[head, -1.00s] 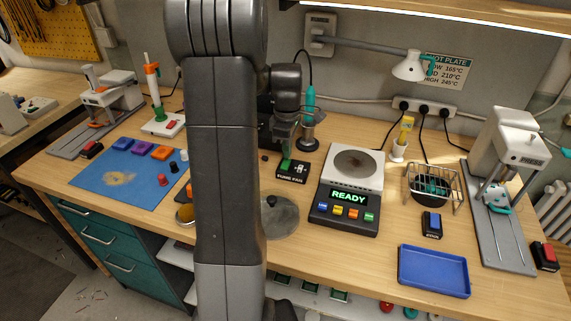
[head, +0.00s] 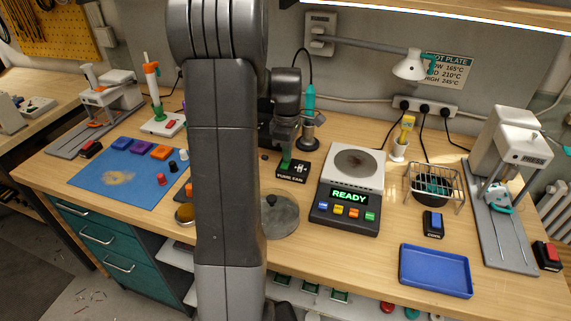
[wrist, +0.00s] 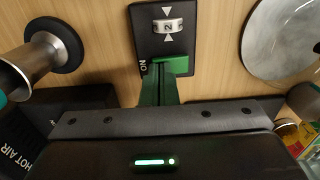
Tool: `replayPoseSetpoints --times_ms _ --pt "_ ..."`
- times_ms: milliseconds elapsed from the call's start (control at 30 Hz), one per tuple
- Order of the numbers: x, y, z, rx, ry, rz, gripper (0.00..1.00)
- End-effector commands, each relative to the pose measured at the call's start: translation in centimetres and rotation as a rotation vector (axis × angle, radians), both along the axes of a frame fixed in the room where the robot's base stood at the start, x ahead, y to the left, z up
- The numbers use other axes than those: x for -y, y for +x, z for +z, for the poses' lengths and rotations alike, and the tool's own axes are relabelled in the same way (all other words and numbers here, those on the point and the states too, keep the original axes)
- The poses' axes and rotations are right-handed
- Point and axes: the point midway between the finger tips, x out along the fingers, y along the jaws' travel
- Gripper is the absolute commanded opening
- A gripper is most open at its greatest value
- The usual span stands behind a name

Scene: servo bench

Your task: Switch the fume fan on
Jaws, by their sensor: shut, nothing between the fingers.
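The fume fan's black switch plate (head: 299,169) lies on the bench, left of the hot plate, with a white "FUME FAN" label. In the wrist view the plate (wrist: 146,22) carries a white thumbwheel showing 2 between two triangles, and an "ON" marking at its near edge. My gripper (wrist: 171,66) has its green fingers together, with nothing between them. The fingertips are over the plate's near part, beside the "ON" marking, and hide what lies under them. I cannot tell whether they touch it. In the head view my gripper (head: 286,163) is at the plate's left side.
The hot plate (head: 343,212) reads READY, just right of the switch plate. A round metal lid (head: 284,217) lies in front. A metal stand (head: 308,142) holding a teal tool is behind. A blue tray (head: 435,291) and a wire basket (head: 457,203) are farther right.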

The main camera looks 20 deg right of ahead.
Motion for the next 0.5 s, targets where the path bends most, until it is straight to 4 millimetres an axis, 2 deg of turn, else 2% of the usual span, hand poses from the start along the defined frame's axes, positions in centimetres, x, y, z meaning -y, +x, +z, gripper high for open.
replayPoseSetpoints --times_ms 267,500 --pt "0.0 0.0 -0.3 -0.001 0.001 0.000 0.00" --pt "0.0 0.0 1.0 -0.001 0.001 0.000 0.00"
